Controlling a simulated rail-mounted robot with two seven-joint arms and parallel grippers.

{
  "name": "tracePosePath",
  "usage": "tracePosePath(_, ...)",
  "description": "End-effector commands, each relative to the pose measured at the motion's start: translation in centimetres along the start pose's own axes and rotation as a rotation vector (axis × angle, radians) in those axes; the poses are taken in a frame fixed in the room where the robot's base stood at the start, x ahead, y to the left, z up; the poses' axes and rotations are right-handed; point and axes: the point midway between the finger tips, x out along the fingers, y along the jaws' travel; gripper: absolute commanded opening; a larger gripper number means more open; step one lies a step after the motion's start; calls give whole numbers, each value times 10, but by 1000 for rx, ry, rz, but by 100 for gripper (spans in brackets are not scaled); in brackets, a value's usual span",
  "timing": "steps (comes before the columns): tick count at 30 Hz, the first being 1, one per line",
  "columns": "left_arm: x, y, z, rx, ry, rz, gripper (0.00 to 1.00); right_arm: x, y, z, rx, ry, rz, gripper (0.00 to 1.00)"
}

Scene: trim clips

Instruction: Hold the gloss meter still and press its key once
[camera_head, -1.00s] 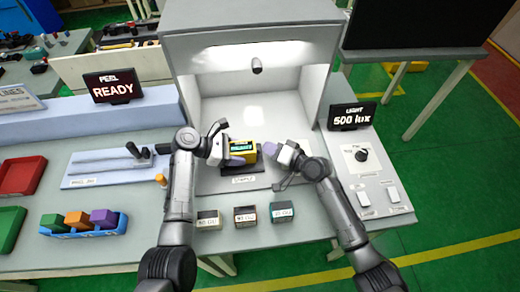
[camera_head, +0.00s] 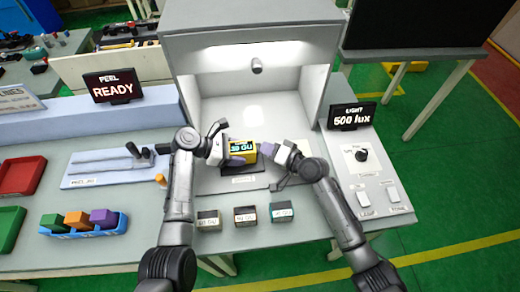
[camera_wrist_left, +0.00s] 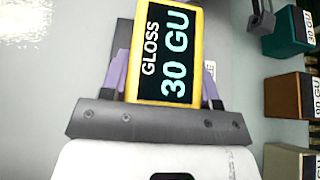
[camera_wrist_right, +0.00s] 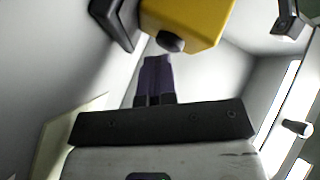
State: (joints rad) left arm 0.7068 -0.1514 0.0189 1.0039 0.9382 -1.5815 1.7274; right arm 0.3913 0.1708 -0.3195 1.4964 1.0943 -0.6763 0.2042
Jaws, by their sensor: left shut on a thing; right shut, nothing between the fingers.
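The yellow gloss meter (camera_head: 252,157) is in the lit booth at the sample stand. In the left wrist view the meter (camera_wrist_left: 133,75) shows "GLOSS 30 GU" on its dark display. My left gripper (camera_head: 236,151) is shut on the meter, with a purple finger on either side of it. My right gripper (camera_head: 268,149) is shut and empty, beside the meter's right side. In the right wrist view its closed fingertips (camera_wrist_right: 157,63) are just below a dark round key (camera_wrist_right: 171,42) on the yellow body. I cannot tell whether they touch it.
Several labelled sample blocks (camera_head: 245,216) stand in front of the booth. A light panel with a knob (camera_head: 361,155) and switches is at the right. A peel jig (camera_head: 110,168) and a blue tray (camera_head: 122,226) of coloured blocks are at the left.

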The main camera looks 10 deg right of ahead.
Motion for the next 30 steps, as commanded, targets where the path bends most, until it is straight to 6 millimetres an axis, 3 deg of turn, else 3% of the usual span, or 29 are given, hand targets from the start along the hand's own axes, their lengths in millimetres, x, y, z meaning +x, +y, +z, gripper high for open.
tracePosePath(30, 1, -1, -2, -3, 2, -1, 42, -16, 12, -11, -1, -1, 1, 0)
